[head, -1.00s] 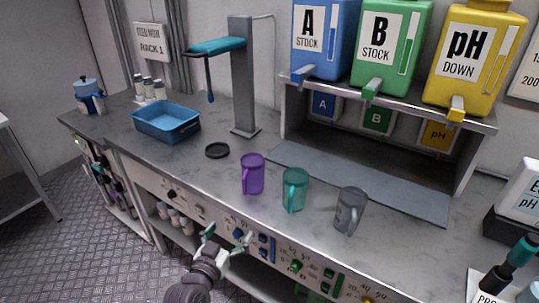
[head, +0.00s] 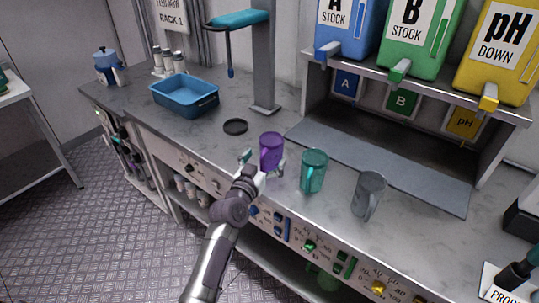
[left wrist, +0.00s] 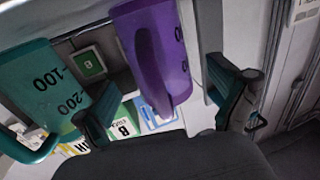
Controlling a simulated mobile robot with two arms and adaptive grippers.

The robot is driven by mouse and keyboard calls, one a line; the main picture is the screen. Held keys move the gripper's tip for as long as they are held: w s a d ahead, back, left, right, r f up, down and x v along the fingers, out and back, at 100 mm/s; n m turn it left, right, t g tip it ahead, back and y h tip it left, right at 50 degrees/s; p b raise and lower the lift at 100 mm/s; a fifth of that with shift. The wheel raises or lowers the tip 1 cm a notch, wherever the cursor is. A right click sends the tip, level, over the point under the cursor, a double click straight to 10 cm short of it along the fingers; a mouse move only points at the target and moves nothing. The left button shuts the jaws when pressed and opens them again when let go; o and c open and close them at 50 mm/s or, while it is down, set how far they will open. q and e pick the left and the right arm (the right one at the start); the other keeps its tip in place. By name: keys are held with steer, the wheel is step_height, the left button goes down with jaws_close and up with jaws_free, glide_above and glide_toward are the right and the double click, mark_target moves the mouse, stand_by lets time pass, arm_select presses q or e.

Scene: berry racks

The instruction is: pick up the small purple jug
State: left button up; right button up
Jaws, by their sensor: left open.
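The small purple jug (head: 271,150) stands upright on the grey counter, left of a teal jug (head: 313,170) and a grey jug (head: 368,194). My left gripper (head: 263,163) is open at the near side of the purple jug, with one finger on either side of it. In the left wrist view the purple jug (left wrist: 168,50) lies between the open fingers of my gripper (left wrist: 162,100), with its handle facing the camera. The teal jug (left wrist: 42,90) shows at the left there, beside one finger. I cannot tell whether either finger touches the purple jug. My right gripper is out of view.
A black round disc (head: 235,126) and a blue tray (head: 184,96) lie to the left on the counter (head: 190,135). A grey stand (head: 264,60) rises behind. A shelf with stock containers (head: 415,40) stands at the back right.

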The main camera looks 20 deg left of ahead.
arm_select(q)
steer(key=w, duration=0.3)
steer(key=shift+d, duration=0.15)
steer(key=shift+s, duration=0.1)
steer(key=c, duration=1.2)
steer(key=shift+c, duration=0.2)
steer(key=shift+r, duration=0.15)
